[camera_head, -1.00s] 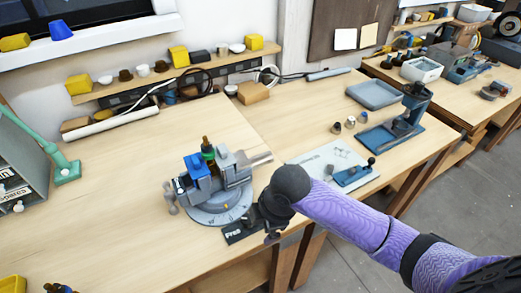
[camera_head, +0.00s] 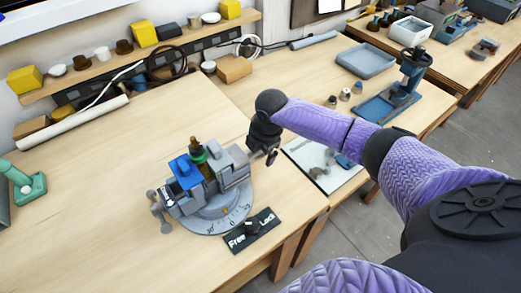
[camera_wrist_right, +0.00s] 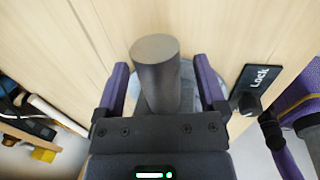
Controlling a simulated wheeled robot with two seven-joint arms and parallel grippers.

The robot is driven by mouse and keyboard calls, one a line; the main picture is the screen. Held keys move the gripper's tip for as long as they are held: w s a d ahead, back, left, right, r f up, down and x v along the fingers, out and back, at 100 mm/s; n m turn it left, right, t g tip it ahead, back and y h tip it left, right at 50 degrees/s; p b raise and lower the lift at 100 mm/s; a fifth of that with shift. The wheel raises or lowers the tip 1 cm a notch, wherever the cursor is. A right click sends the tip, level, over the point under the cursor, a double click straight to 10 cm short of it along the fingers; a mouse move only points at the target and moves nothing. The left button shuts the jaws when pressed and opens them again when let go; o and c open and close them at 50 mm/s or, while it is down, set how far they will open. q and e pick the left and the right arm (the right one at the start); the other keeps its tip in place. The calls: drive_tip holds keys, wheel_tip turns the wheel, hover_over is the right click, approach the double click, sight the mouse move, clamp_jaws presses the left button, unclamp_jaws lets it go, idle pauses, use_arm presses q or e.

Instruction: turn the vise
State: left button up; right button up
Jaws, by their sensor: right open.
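The grey vise (camera_head: 233,173) stands on a round base with a marked scale (camera_head: 213,217). It has a blue jaw part (camera_head: 186,171) and holds an upright piece with a green band (camera_head: 198,154). A black Free/Lock plate (camera_head: 268,233) with a dark knob (camera_head: 252,228) lies just in front of the base; the plate also shows in the right wrist view (camera_wrist_right: 262,76). My right gripper (camera_head: 266,150) is at the vise's right end. In the right wrist view its purple fingers (camera_wrist_right: 160,70) are open on either side of a grey cylinder (camera_wrist_right: 157,80), with visible gaps. My left gripper is out of view.
A white board (camera_head: 318,172) lies right of the vise, partly behind my arm. A blue-grey tray (camera_head: 366,60) and a blue stand (camera_head: 392,103) are farther back. A shelf with yellow blocks (camera_head: 143,33) runs along the wall.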

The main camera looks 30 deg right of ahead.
drive_tip(key=shift+f, duration=0.1)
clamp_jaws()
idle(0.3)
